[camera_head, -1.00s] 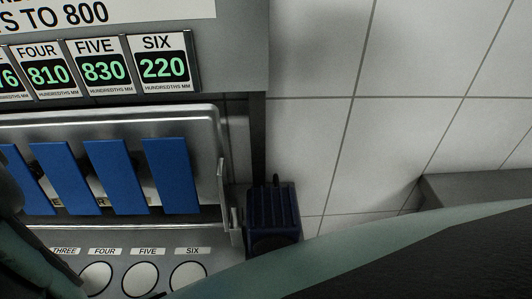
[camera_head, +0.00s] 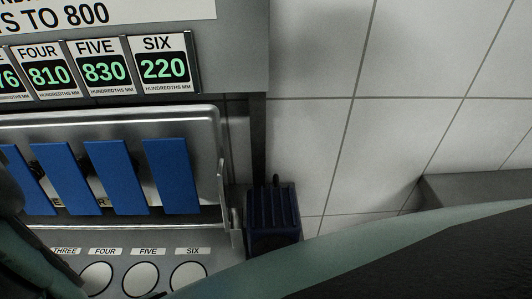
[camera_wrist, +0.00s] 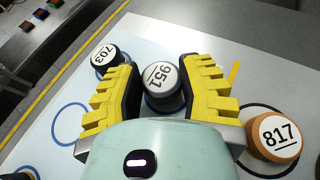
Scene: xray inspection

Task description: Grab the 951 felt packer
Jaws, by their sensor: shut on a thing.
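The 951 felt packer (camera_wrist: 160,79) shows in the wrist view as a grey cylinder with a white top marked 951. It stands upright on a pale mat, over a blue ring. My gripper (camera_wrist: 165,86) has its yellow ridged fingers on both sides of the packer, shut on it. The head view does not show the gripper's fingers or the packer.
A black packer marked 703 (camera_wrist: 107,57) stands just beyond the left finger. An orange packer marked 817 (camera_wrist: 275,136) stands close to the right finger. In the head view, blue strips (camera_head: 171,176) hang in a machine below number displays (camera_head: 164,62).

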